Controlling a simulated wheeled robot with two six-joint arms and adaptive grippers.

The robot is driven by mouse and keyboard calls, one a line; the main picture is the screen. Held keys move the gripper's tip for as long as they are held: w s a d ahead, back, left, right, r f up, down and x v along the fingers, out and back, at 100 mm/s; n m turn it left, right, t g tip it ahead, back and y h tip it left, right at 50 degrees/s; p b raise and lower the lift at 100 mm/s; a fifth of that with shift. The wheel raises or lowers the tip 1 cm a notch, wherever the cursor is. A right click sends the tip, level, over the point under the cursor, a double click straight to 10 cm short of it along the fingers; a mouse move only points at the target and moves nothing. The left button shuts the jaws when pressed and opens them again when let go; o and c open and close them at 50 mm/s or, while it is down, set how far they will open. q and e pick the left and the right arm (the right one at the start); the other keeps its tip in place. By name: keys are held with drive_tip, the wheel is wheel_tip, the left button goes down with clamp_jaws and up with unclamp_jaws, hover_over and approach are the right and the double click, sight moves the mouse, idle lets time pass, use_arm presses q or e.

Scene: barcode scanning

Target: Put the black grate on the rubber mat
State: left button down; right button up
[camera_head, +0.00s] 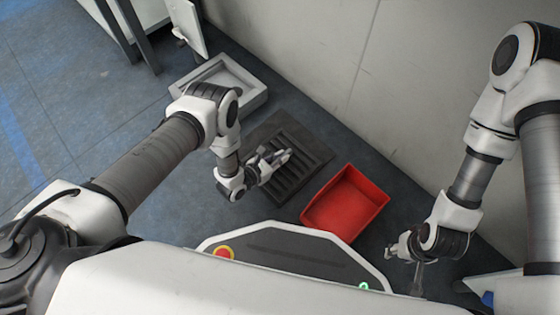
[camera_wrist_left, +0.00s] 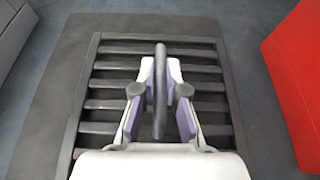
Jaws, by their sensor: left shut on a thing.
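The black grate (camera_head: 297,172), a slatted dark frame, lies over the dark grey rubber mat (camera_head: 318,150), with mat showing around its edges. The left wrist view shows the grate (camera_wrist_left: 229,90) close up and the mat (camera_wrist_left: 60,80) beneath it. I cannot tell whether the grate touches the mat or hangs slightly above it. My left gripper (camera_head: 283,157) is shut on the grate's raised middle bar, which stands between the fingers in the left wrist view (camera_wrist_left: 160,92). My right gripper (camera_head: 392,251) is away at the right, apart from the grate; its finger opening is unclear.
A red bin (camera_head: 345,206) stands on the floor right of the mat. A grey tray (camera_head: 247,101) is at the mat's far left. A pale wall (camera_head: 400,90) runs along the back and right. Open floor (camera_head: 60,110) lies at the left.

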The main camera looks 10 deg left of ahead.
use_arm(q)
drive_tip(key=shift+w+f, duration=0.1)
drive_tip(key=shift+f, duration=0.25)
drive_tip(key=c, duration=1.2)
unclamp_jaws()
drive_tip(key=shift+r, duration=0.1)
use_arm(e)
drive_tip(key=shift+f, duration=0.25)
use_arm(q)
drive_tip(key=shift+r+p, duration=0.2)
drive_tip(key=shift+p, duration=0.1)
drive_tip(key=p+v, duration=0.5)
drive_tip(key=v, duration=0.7)
use_arm(e)
wheel_tip(320, 180, up, 6)
drive_tip(key=shift+s+f, duration=0.1)
drive_tip(key=shift+f, duration=0.05)
use_arm(q)
drive_tip(key=shift+f, duration=0.15)
